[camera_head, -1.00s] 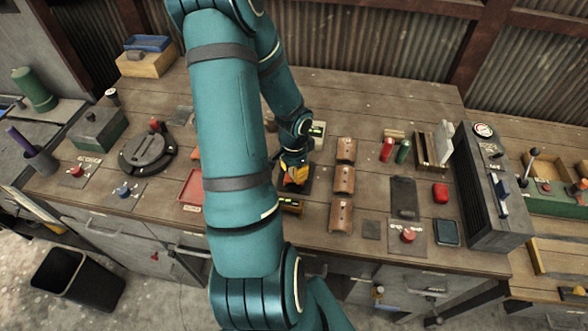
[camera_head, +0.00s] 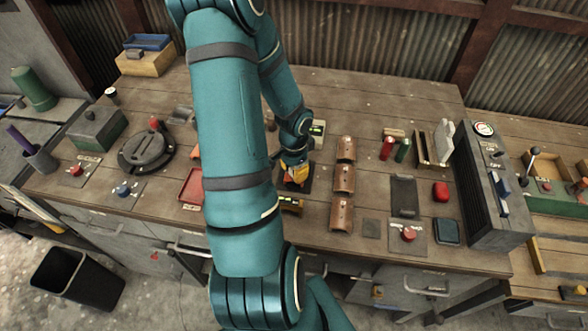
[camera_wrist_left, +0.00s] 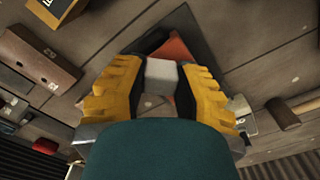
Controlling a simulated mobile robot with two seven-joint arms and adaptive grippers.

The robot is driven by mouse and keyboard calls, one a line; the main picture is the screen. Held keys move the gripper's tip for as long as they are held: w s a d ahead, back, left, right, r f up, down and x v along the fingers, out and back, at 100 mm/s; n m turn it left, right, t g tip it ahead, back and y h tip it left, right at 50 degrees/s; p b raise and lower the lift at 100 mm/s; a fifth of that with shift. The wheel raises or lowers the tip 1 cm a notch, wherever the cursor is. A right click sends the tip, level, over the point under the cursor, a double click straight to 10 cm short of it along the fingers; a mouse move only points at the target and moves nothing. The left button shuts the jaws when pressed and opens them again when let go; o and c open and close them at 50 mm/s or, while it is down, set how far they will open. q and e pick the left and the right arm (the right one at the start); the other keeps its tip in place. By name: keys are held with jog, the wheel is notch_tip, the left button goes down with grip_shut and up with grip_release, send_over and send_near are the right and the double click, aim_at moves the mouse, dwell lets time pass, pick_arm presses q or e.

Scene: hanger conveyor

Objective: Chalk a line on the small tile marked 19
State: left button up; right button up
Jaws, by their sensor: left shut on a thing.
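My left gripper (camera_head: 295,174) is low over a small dark square (camera_head: 306,186) on the bench, partly hidden behind my arm. In the left wrist view its yellow fingers (camera_wrist_left: 160,92) are shut on a pale grey-white block (camera_wrist_left: 161,75), which looks like chalk. Beyond the block lies a dark square with an orange-red piece (camera_wrist_left: 178,48) on it. I cannot tell whether the block touches anything below. I cannot read a 19 on any tile; a small grey tile (camera_head: 371,229) lies to the right. My right gripper is not in view.
Several brown curved blocks (camera_head: 342,179) stand in a column just right of the gripper. A red tray (camera_head: 191,186) lies to its left. A red and a green cylinder (camera_head: 403,150), a red-button plate (camera_head: 409,235) and a long grey machine (camera_head: 485,190) are further right.

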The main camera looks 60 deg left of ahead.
pick_arm(q)
jog(key=shift+f+b, duration=0.35)
jog(key=shift+f, duration=0.05)
dwell(0.4)
jog(key=shift+w+a, duration=0.1)
jog(key=shift+w+a+p, duration=0.4)
jog(key=shift+w+a, duration=0.05)
jog(key=shift+a, duration=0.1)
jog(key=shift+s+d, duration=0.15)
jog(key=shift+d, duration=0.05)
jog(key=shift+s+d+b, duration=0.4)
jog(key=shift+d, duration=0.05)
dwell(0.3)
jog(key=shift+w+a, duration=0.1)
jog(key=shift+w+a+p, duration=0.4)
jog(key=shift+w+a, duration=0.05)
jog(key=shift+a, duration=0.05)
